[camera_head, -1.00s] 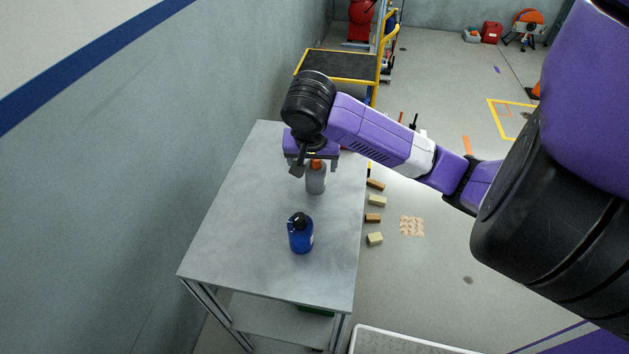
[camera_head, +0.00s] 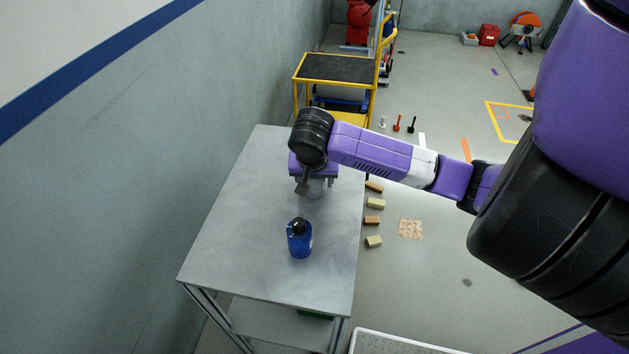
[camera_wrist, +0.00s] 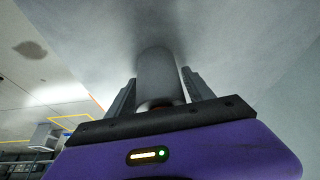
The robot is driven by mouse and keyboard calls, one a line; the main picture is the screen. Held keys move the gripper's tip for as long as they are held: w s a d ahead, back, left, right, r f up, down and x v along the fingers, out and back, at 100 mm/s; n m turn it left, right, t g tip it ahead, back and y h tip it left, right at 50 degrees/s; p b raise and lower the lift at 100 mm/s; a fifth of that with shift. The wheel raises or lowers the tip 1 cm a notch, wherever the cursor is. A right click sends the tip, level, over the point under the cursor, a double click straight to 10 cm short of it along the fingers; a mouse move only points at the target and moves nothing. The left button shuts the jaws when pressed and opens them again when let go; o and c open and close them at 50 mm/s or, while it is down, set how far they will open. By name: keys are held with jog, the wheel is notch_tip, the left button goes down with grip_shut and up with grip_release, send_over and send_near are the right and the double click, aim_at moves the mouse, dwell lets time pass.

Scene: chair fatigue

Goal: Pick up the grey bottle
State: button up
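The grey bottle (camera_head: 317,188) stands on the metal table (camera_head: 230,235), mostly hidden under my gripper (camera_head: 313,184) in the head view. In the wrist view the grey bottle (camera_wrist: 156,75) lies between the two fingers of my gripper (camera_wrist: 158,82). A narrow gap shows on each side of the bottle, so the fingers look open around it, not closed on it. The bottle's top is close to the palm. A blue bottle (camera_head: 300,240) with a black cap stands nearer on the same table.
A wall (camera_head: 110,210) runs along the table's left side. Several small blocks (camera_head: 374,204) lie on the floor to the right. A yellow cart (camera_head: 338,68) stands behind the table. The table is bare around the bottles.

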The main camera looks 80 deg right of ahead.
grip_shut()
jog(key=shift+r, duration=0.15)
